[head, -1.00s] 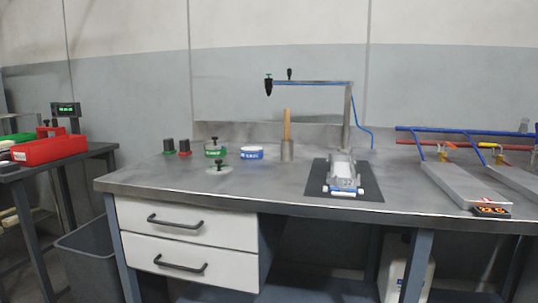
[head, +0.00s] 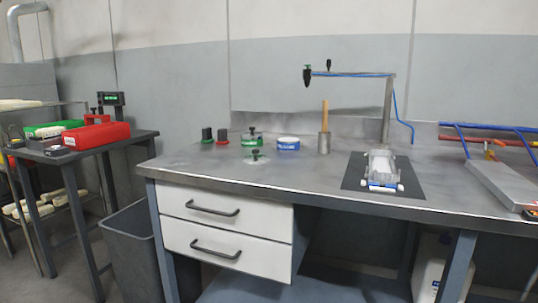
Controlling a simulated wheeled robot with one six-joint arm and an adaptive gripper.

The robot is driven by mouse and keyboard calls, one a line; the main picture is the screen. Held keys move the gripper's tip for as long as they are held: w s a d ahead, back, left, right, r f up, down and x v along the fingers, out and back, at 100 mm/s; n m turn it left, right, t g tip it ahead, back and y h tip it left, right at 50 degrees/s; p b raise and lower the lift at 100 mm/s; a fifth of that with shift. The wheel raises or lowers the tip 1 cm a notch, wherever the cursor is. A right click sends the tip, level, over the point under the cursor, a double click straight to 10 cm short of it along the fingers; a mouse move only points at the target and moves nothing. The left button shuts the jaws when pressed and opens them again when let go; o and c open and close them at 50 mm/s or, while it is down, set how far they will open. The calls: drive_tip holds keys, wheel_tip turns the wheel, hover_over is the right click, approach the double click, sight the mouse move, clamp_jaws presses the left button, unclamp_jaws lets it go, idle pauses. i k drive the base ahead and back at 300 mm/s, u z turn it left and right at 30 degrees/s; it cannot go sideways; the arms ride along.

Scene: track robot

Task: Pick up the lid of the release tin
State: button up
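On the left part of the steel workbench stands a low green tin (head: 251,141) with a pale label and a dark knob above it. A blue tin (head: 288,144) with a white top stands to the right. The label print is too small to read, so I cannot tell by name which is the release tin. My gripper is not in view.
The workbench (head: 215,177) has clear room around the disc. A grey bin (head: 131,240) stands left of the drawers.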

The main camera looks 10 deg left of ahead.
sight(254, 159)
drive_tip(key=z, duration=0.05)
drive_tip(key=k, duration=0.5)
drive_tip(key=u, duration=1.8)
drive_tip(key=i, duration=1.45)
drive_tip(key=z, duration=1.9)
